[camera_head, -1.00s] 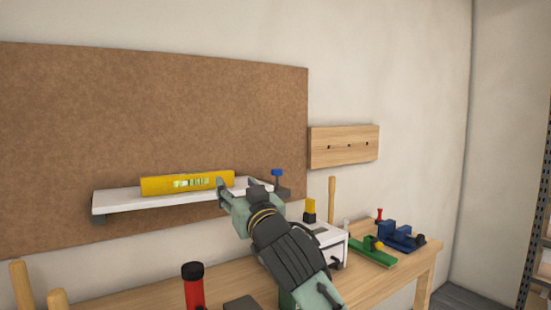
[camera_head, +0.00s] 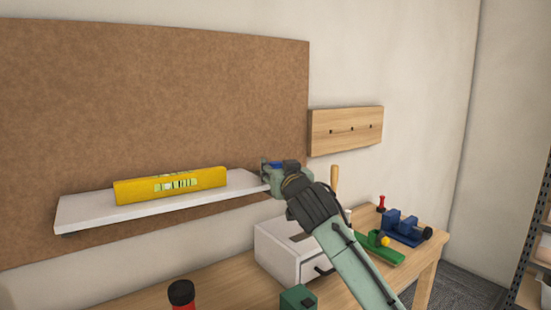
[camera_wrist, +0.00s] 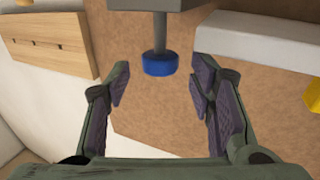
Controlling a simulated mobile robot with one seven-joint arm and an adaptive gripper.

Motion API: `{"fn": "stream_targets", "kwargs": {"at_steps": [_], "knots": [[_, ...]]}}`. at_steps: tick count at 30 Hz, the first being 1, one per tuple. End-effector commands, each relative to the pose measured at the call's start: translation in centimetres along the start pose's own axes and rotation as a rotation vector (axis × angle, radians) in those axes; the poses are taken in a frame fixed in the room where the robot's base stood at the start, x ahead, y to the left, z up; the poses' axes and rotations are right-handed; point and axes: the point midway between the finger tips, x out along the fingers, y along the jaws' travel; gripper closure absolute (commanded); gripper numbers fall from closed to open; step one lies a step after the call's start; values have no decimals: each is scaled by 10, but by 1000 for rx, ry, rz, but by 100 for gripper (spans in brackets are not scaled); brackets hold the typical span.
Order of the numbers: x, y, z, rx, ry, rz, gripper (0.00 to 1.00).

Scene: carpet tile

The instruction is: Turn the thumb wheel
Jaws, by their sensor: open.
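The thumb wheel is a short blue cylinder (camera_wrist: 160,64) on a thin grey stem below a grey block (camera_wrist: 150,8) in the wrist view. My gripper (camera_wrist: 163,82) is open there, with one finger on each side of the wheel and visible gaps between them. The wheel lies near the level of the fingertips; its exact depth between them is hard to tell. In the head view my gripper (camera_head: 269,178) is at the right end of the white shelf (camera_head: 85,215). It hides most of the wheel and block; a little blue (camera_head: 272,163) shows.
A yellow spirit level (camera_head: 140,190) lies on the shelf against the brown board (camera_head: 150,100). A wooden rail (camera_head: 345,131) is on the wall to the right. Below are a white box (camera_head: 275,250), a green tool (camera_head: 385,253), a blue vise (camera_head: 400,226) and a red-and-black object (camera_head: 182,294).

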Motion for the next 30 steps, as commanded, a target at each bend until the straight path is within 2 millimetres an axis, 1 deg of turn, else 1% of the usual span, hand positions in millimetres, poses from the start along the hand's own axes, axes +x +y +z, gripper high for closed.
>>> {"fn": "stream_targets", "kwargs": {"at_steps": [1,3,7,11,18,30], "knots": [[8,0,-3,-1,-2,1,51],[18,0,-3,-1,-2,1,51],[30,0,-1,0,-1,1,51],[35,0,0,0,1,0,51],[35,0,0,0,1,0,51],[35,0,0,0,1,0,78]]}}
